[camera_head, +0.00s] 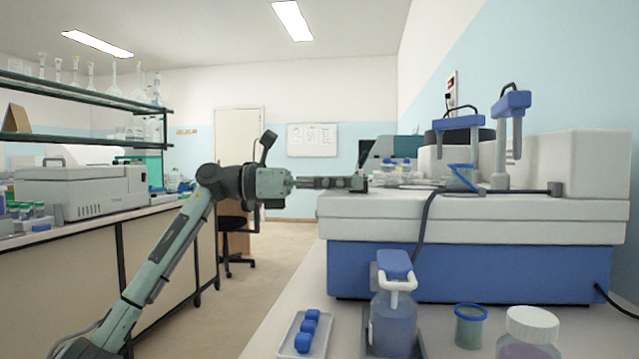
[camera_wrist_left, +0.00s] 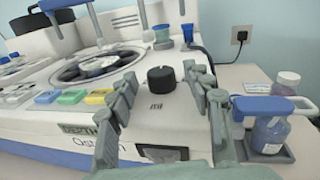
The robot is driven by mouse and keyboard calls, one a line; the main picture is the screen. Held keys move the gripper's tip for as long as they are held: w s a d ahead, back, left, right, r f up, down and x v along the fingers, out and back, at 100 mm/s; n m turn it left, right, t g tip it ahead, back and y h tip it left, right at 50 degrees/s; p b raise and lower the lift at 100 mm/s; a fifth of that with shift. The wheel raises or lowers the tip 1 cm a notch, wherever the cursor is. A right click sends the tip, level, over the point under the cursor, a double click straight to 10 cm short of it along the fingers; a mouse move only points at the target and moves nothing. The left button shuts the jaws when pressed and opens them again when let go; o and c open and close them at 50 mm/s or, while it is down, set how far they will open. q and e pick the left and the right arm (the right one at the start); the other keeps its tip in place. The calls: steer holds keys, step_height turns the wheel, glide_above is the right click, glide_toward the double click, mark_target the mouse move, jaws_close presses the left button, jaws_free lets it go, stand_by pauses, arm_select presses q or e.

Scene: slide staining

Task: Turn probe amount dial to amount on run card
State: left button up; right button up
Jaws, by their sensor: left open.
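A black round dial (camera_wrist_left: 161,79) stands on the white front of the staining machine (camera_wrist_left: 180,118) in the left wrist view, with small dark marks below it. I cannot read its setting. My left gripper (camera_wrist_left: 160,86) is open, with one finger to each side of the dial; I see no contact. In the head view the left gripper (camera_head: 345,183) reaches the left end of the machine (camera_head: 470,207), and the dial is hidden there.
Blue, green and yellow blocks (camera_wrist_left: 71,97) sit left of the dial, before a round carousel (camera_wrist_left: 98,66). A pump bottle (camera_head: 393,322), a tray with blue pieces (camera_head: 290,345) and jars (camera_head: 470,328) stand on the bench before the machine. The aisle floor is clear.

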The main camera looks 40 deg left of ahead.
arm_select(q)
steer(key=v, duration=1.1)
